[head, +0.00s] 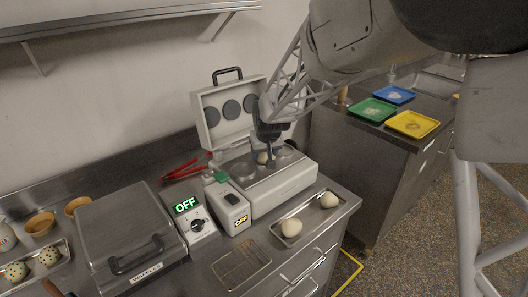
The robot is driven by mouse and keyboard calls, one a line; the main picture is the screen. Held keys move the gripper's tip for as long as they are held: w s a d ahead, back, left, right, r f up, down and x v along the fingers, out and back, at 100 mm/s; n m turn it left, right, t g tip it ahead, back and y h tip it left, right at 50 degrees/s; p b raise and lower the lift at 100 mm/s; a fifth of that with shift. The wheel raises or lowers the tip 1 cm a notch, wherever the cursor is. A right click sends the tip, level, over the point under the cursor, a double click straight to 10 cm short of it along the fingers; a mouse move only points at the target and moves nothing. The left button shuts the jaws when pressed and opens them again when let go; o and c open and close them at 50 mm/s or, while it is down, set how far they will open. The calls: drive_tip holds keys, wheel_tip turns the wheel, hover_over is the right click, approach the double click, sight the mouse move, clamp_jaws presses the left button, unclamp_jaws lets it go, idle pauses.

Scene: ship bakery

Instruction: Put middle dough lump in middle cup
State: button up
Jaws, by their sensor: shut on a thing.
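My gripper (266,160) is over the middle of the open machine's base (285,188), fingers pointing down. It is shut on a pale dough lump (262,157), partly hidden by the fingers. The lump is at or just above the middle cup; I cannot tell whether it touches. The middle cup is mostly hidden behind my gripper. Two more dough lumps, a left one (291,227) and a right one (329,199), sit apart on a metal tray (309,217) in front of the machine.
The machine's lid (213,117), with dark round discs inside, stands open behind. A control box (196,222) reading OFF, a smaller box (230,212) and a closed waffle maker (130,240) stand left. Red tongs (181,171) lie behind. A wire rack (240,265) lies at the front.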

drive_tip(key=shift+f, duration=0.3)
drive_tip(key=shift+s+f, duration=0.1)
drive_tip(key=shift+f, duration=0.3)
drive_tip(key=o, duration=0.9)
drive_tip(key=shift+f, duration=0.2)
drive_tip(key=shift+o, duration=0.2)
drive_tip(key=shift+r, duration=0.7)
drive_tip(key=shift+o, duration=0.3)
drive_tip(key=v, duration=1)
drive_tip(key=shift+r, duration=0.45)
drive_tip(key=shift+v, duration=0.85)
